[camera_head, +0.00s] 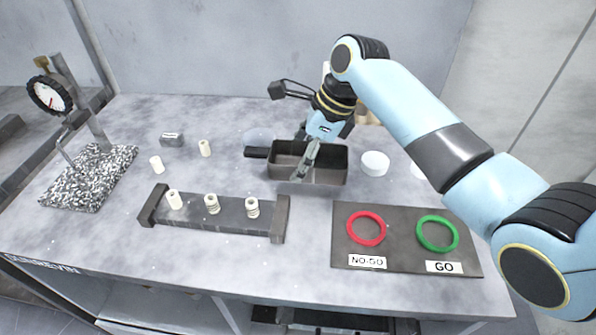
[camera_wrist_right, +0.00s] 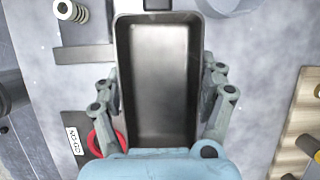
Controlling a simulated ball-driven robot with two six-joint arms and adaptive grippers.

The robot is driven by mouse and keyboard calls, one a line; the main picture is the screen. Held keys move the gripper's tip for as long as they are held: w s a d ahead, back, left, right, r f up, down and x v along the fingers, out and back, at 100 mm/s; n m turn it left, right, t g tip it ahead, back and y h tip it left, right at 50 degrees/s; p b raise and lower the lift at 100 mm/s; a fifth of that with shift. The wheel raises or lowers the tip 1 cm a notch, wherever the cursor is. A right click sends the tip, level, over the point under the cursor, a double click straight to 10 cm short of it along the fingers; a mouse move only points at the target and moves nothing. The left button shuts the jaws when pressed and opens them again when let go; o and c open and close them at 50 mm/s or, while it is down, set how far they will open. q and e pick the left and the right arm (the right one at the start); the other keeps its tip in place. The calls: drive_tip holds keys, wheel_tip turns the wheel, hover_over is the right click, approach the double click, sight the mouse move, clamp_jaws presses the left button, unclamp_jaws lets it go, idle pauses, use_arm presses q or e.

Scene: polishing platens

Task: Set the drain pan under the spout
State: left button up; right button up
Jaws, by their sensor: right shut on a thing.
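The drain pan (camera_head: 330,176) is a dark, rectangular open tray with a short handle (camera_head: 256,152) pointing left in the head view. It is near the middle of the bench and looks empty. In the wrist view the pan (camera_wrist_right: 160,85) lies lengthwise between the fingers. My right gripper (camera_head: 308,160) is shut on the pan, with one finger along each long side. Whether the pan touches the bench or hangs just above it, I cannot tell. I cannot make out a spout in either view. My left gripper is not in view.
A rack with several pale pins (camera_head: 230,213) stands in front of the pan. A plate (camera_head: 395,255) with red and green rings lies front right. A white round piece (camera_head: 375,163) is right of the pan. A dial gauge (camera_head: 48,95) stands left on a speckled base (camera_head: 90,180).

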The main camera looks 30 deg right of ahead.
drive_tip(key=shift+w+a+f, duration=0.1)
drive_tip(key=shift+w+f, duration=0.1)
drive_tip(key=shift+f, duration=1.9)
drive_tip(key=shift+s, duration=0.1)
drive_tip(key=o, duration=1.3)
drive_tip(key=shift+f, duration=0.1)
drive_tip(key=shift+c, duration=0.2)
drive_tip(key=shift+o, duration=0.4)
